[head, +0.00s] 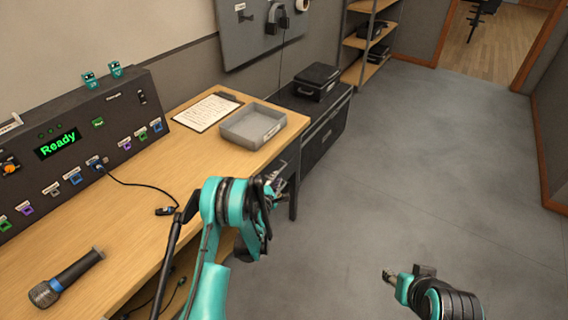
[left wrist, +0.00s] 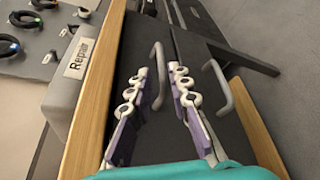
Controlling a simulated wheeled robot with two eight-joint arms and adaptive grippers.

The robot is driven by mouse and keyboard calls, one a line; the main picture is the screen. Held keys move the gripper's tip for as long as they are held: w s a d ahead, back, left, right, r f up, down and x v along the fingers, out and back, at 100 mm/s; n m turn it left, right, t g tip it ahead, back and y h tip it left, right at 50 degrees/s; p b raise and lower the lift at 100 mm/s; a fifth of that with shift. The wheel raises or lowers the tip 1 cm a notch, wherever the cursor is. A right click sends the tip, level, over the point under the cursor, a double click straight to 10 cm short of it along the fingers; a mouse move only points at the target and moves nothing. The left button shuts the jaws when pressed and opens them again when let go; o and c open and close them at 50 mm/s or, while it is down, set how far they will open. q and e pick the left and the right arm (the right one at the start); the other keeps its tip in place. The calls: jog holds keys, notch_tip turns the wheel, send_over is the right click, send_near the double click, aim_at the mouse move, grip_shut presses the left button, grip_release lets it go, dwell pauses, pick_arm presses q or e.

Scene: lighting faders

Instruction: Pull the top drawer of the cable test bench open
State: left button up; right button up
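The cable test bench (head: 175,170) is a wood-topped bench with dark drawers under its right end. In the left wrist view, the top drawer (left wrist: 138,42) is the dark front nearest the wooden edge, with a grey bar handle (left wrist: 157,58). It looks shut. The lower drawer (left wrist: 196,50) beside it has its own bar handle (left wrist: 223,88). My left gripper (head: 275,182) is at the drawer end of the bench; its fingers (left wrist: 160,72) are open, one on each side of the top handle in the picture. I cannot tell whether they touch it. My right gripper (head: 390,276) is over the floor, away from the bench.
On the bench are a grey tray (head: 279,125) marked "Repair" (left wrist: 76,52), a clipboard (head: 206,112), a microphone (head: 66,278) and a panel showing "Ready" (head: 58,144). A dark cabinet (head: 325,130) with a case (head: 316,80) stands beyond. The floor (head: 420,170) at right is clear.

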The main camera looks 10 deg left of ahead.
aim_at(281, 168)
pick_arm(q)
jog(key=x, duration=0.7)
jog(key=shift+w+f+b, duration=0.15)
jog(key=shift+f+b, duration=0.05)
jog(key=shift+b, duration=0.1)
jog(key=shift+w, duration=0.5)
grip_shut()
